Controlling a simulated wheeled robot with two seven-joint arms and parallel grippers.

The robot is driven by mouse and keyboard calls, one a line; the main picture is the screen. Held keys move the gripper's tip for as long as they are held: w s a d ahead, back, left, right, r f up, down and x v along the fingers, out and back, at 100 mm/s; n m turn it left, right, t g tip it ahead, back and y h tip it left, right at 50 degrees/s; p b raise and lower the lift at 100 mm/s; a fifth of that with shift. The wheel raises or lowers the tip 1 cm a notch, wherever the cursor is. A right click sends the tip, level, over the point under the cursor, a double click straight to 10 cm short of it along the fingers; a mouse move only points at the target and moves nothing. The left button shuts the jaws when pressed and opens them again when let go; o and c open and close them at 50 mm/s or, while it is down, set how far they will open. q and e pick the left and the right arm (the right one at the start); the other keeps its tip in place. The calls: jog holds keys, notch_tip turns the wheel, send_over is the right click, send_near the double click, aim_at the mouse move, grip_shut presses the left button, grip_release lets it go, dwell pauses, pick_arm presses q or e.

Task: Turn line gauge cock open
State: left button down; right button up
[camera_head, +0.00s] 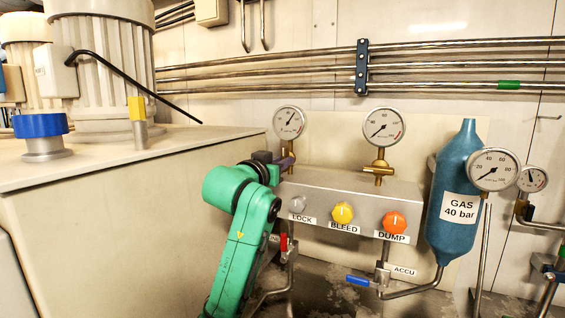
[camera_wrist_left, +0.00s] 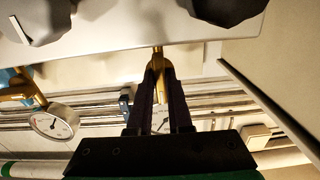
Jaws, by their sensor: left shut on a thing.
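My left gripper (camera_head: 288,161) is at the brass cock (camera_head: 290,147) under the left gauge (camera_head: 289,122), at the back left of the grey valve block (camera_head: 350,190). In the left wrist view the fingers (camera_wrist_left: 160,70) are shut on a small brass part (camera_wrist_left: 157,54) of this cock; the fingers hide much of it. Part of a gauge face shows between the fingers. The left gauge's needle points up and to the right. My right gripper is in neither view.
The block carries LOCK, yellow BLEED (camera_head: 343,213) and orange DUMP (camera_head: 394,222) knobs. A middle gauge (camera_head: 384,127) stands on its own brass fitting. A blue gas bottle (camera_head: 457,195) is at the right. A large beige cabinet (camera_head: 110,230) stands left of my arm.

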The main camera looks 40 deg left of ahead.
pick_arm(q)
jog(key=shift+w+f, duration=0.1)
jog(key=shift+f, duration=0.15)
jog(key=c, duration=0.8)
grip_release()
jog(key=shift+c, duration=0.2)
jog(key=shift+r, duration=0.15)
jog(key=b+v, duration=0.5)
jog(key=v, duration=0.9)
jog(key=shift+s+b, duration=0.35)
jog(key=shift+b, duration=0.05)
jog(key=shift+d+r, duration=0.1)
